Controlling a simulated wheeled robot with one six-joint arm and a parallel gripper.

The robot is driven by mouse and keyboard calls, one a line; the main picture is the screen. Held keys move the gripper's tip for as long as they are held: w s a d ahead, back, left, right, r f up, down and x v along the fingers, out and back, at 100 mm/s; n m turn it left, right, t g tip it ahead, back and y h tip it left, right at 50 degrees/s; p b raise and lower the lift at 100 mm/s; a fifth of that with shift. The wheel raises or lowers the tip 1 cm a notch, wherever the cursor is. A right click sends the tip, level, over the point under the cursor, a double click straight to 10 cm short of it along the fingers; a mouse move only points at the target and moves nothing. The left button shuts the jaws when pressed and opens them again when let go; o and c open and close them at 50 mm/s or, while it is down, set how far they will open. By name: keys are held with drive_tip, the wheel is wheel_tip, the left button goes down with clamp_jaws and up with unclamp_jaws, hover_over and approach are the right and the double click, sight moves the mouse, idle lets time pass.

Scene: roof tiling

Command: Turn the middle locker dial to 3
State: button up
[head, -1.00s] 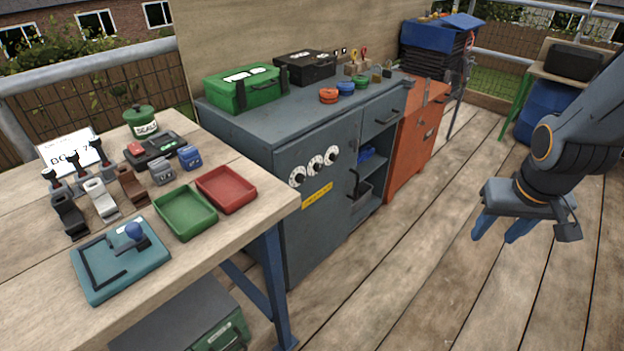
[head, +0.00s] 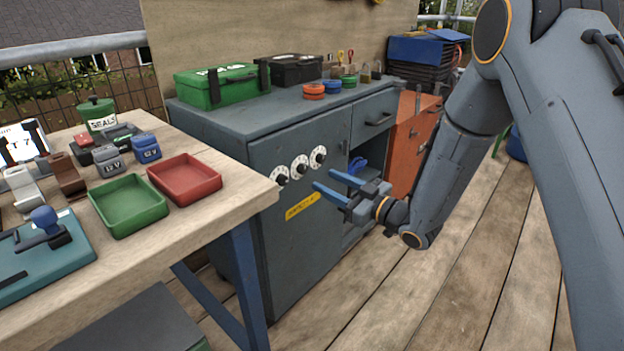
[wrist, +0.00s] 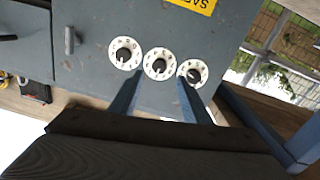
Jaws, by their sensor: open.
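Three white dials with black knobs sit in a row on the grey locker door (head: 300,225). The middle dial (head: 299,167) lies between the left dial (head: 280,175) and the right dial (head: 318,157). In the wrist view the middle dial (wrist: 158,64) shows between the two fingers; its numbers are too small to read surely. My gripper (head: 323,190) is open, with blue fingers, in front of the door and just below and right of the dials. In the wrist view its fingertips (wrist: 157,78) point at the middle dial. It holds nothing. Whether the fingers touch the door cannot be told.
A yellow label (head: 302,205) is below the dials. A wooden workbench (head: 215,215) with a red tray (head: 185,177) and a green tray (head: 128,206) stands at left. An open shelf is right of the door. The deck in front is clear.

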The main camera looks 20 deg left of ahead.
sight(305, 170)
drive_tip(key=x, duration=0.7)
drive_tip(key=shift+b, duration=0.35)
drive_tip(key=c, duration=1)
drive_tip(key=shift+c, duration=0.2)
